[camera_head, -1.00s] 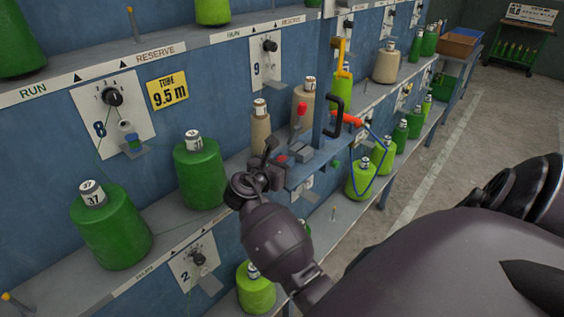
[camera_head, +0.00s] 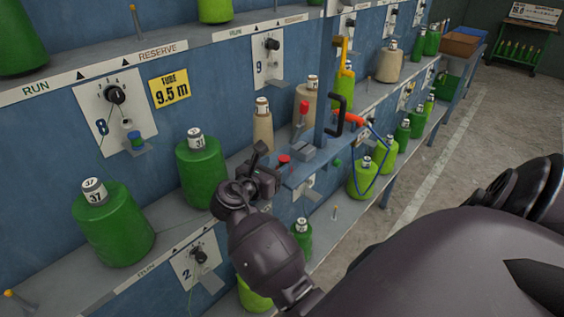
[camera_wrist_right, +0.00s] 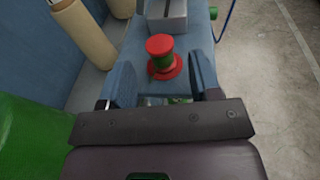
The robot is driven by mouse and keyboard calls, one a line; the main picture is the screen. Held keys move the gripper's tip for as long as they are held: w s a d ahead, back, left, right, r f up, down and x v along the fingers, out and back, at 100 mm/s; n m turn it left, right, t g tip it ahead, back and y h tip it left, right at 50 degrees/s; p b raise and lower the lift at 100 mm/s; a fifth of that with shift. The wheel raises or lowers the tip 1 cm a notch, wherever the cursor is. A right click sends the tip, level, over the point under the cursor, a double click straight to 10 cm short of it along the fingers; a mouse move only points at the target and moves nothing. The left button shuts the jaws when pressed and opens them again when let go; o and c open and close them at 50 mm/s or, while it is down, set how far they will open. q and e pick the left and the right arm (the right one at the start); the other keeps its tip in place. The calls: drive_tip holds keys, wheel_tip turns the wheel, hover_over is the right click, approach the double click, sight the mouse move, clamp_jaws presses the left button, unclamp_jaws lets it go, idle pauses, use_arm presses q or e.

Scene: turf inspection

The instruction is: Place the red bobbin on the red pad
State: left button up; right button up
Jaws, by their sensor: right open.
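The red bobbin (camera_wrist_right: 161,46) has a red top and a green middle, and it stands upright on the blue ledge in the right wrist view. A wider red disc, seemingly the red pad (camera_wrist_right: 177,73), shows under it; I cannot separate the bobbin's lower rim from the pad. In the head view the bobbin's red top (camera_head: 284,158) shows just beyond my right gripper (camera_head: 262,165). In the wrist view my right gripper (camera_wrist_right: 165,88) is open, its fingers apart and empty, with the bobbin beyond the tips. My left gripper is not in view.
A grey block (camera_head: 302,151) and a black handle (camera_head: 336,115) stand close by on the blue ledge (camera_wrist_right: 125,55). Green bobbins (camera_head: 201,170) and beige cones (camera_head: 262,128) line the shelf. A red knob (camera_head: 304,107) rises behind. The floor at right is clear.

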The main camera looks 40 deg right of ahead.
drive_tip(key=v, duration=0.7)
drive_tip(key=s+a+f+m+t+y, duration=0.1)
drive_tip(key=s+f+m+t+y, duration=0.3)
drive_tip(key=f, duration=0.4)
drive_tip(key=s+f+m+t+y, duration=0.1)
drive_tip(key=f+m+t+y, duration=0.15)
drive_tip(key=f+y, duration=0.45)
drive_tip(key=s+a+f+m+y, duration=0.2)
drive_tip(key=s+f+m, duration=0.1)
drive_tip(key=s+m, duration=0.2)
drive_tip(key=s+a+f+m+t+y, duration=0.1)
drive_tip(key=s+a+f+m+y, duration=0.1)
drive_tip(key=s+m, duration=0.4)
drive_tip(key=shift+s+f+m+y, duration=0.3)
drive_tip(key=shift+f+m, duration=0.55)
drive_tip(key=shift+m, duration=0.3)
